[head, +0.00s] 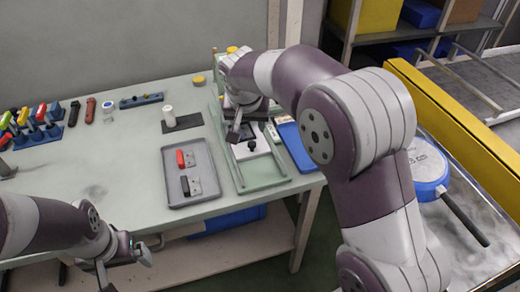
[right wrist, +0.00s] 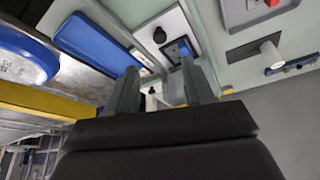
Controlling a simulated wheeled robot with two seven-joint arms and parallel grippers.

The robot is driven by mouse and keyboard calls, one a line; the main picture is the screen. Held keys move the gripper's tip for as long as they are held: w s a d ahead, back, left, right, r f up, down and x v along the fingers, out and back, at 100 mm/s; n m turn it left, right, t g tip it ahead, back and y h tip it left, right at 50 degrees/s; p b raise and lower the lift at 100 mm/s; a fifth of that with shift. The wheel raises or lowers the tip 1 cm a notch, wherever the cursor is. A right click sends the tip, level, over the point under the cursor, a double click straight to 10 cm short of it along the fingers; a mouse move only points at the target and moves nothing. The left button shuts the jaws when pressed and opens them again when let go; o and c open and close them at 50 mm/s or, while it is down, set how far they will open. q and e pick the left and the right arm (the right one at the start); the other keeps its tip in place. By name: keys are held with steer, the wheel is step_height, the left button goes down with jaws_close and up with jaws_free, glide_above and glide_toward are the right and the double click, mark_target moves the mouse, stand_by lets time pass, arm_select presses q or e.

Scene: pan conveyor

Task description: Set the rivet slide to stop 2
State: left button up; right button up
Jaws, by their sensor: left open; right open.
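The rivet slide looks to be the green frame (head: 264,183) at the table's right end, with a pale plate and a small black knob (head: 252,145). The right wrist view shows a white plate (right wrist: 168,22) with a dark knob (right wrist: 160,36) beyond the fingertips. My right gripper (head: 237,127) is open above the frame, its fingers pointing down. In the right wrist view its two fingers (right wrist: 160,88) are apart, with nothing seen gripped. I cannot read any stop marks, and the arm hides part of the frame. My left gripper (head: 122,262) is open and empty off the table's front edge.
A grey tray (head: 205,160) with a red and a black piece lies left of the frame. A white cylinder (head: 169,117) stands on a dark mat behind it. A blue tray (head: 290,135) lies right of the frame. A pan (head: 428,170) rests on the conveyor beside the yellow rail (head: 460,125).

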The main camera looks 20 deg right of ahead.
mark_target(252, 144)
steer(key=x, duration=1.1)
steer(key=shift+w+f, duration=0.15)
steer(key=shift+c, duration=0.3)
jaws_close()
